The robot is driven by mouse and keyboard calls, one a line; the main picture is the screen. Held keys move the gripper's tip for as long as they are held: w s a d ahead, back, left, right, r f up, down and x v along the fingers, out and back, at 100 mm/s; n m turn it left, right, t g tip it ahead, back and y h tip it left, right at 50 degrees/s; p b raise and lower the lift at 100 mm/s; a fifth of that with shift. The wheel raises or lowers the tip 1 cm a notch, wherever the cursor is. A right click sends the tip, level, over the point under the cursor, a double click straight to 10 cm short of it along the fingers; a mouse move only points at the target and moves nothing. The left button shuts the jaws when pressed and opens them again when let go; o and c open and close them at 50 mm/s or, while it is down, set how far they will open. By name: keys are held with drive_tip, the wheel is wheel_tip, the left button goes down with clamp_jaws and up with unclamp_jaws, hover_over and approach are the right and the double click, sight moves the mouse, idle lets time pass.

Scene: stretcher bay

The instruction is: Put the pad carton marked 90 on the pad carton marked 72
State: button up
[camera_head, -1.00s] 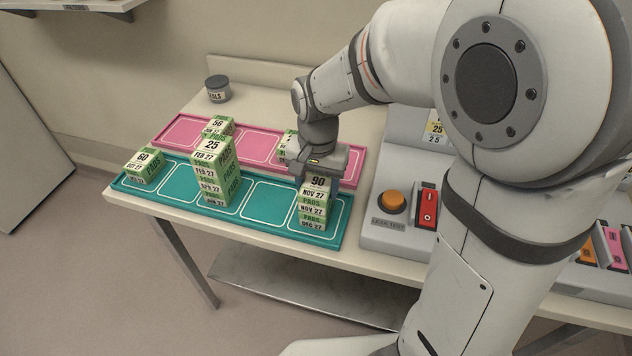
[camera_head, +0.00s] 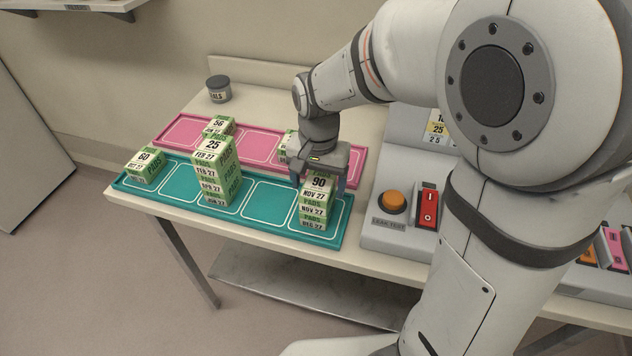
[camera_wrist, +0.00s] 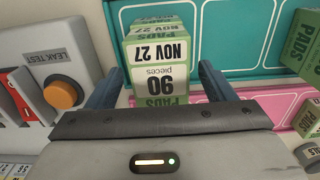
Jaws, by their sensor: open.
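The pad carton marked 90 (camera_head: 318,184) is the top of a stack at the right end of the teal tray (camera_head: 265,211). It is green and white, and it also shows in the wrist view (camera_wrist: 160,85). My gripper (camera_head: 319,180) is open, with one finger on either side of this carton; I cannot tell if they touch it. In the wrist view, my gripper (camera_wrist: 160,74) also straddles it. No carton marked 72 is readable. A carton (camera_head: 285,147) on the pink tray is mostly hidden behind my gripper, and its number cannot be read.
A tall stack topped by carton 25 (camera_head: 213,147) stands mid-left on the teal tray, with carton 60 (camera_head: 145,160) at its left end. Carton 56 (camera_head: 219,124) is on the pink tray (camera_head: 182,129). A control box with an orange button (camera_head: 391,201) stands close at right.

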sight(319, 185)
wheel_tip(319, 185, up, 12)
drive_tip(key=f, duration=0.1)
drive_tip(key=s+d+f+n+t, duration=0.2)
drive_tip(key=s+d+f+n, duration=0.2)
drive_tip(key=s+d, duration=0.8)
drive_tip(key=shift+s+f+t, duration=0.15)
drive_tip(key=shift+f+t, duration=0.25)
drive_tip(key=shift+f, duration=0.15)
idle(0.4)
